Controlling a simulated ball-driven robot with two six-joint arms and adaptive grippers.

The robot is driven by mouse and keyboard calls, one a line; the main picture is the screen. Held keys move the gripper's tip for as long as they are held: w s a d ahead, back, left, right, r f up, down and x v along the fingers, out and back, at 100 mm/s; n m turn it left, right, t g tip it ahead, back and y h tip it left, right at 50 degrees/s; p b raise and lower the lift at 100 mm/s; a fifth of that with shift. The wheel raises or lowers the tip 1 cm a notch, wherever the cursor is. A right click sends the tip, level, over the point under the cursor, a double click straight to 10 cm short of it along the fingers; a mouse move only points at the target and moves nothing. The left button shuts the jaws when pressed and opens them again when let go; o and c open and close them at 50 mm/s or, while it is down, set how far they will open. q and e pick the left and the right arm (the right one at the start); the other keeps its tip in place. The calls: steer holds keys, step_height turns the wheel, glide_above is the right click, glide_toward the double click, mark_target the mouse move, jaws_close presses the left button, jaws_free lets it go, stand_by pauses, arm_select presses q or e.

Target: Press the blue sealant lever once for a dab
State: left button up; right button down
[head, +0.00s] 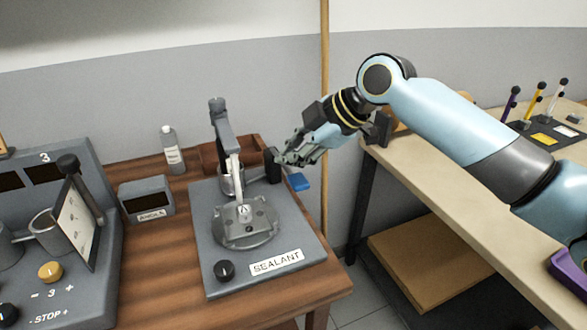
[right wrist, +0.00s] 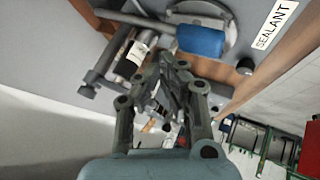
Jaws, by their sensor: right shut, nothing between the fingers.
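The blue sealant lever (head: 299,181) sticks out from the right side of the sealant station (head: 215,278), at the end of a grey arm. In the right wrist view the blue lever (right wrist: 202,40) shows large, just beyond my fingertips. My right gripper (head: 283,158) is shut and empty. In the head view it is just above and to the left of the lever, near the black block. In the right wrist view my fingertips (right wrist: 174,60) appear close to the lever; I cannot tell whether they touch it. My left gripper is not in view.
A grey metal part (head: 245,222) sits on the station beneath the dispenser post (head: 224,130). A white bottle (head: 172,150) and an angle box (head: 146,198) stand to the left. A wooden pole (head: 325,100) rises behind. A gap separates this bench from the right-hand bench.

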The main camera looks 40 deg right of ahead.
steer(key=shift+r, duration=0.1)
steer(key=r+p, duration=0.4)
steer(key=shift+w+r, duration=0.2)
steer(key=shift+r, duration=0.2)
stand_by(0.7)
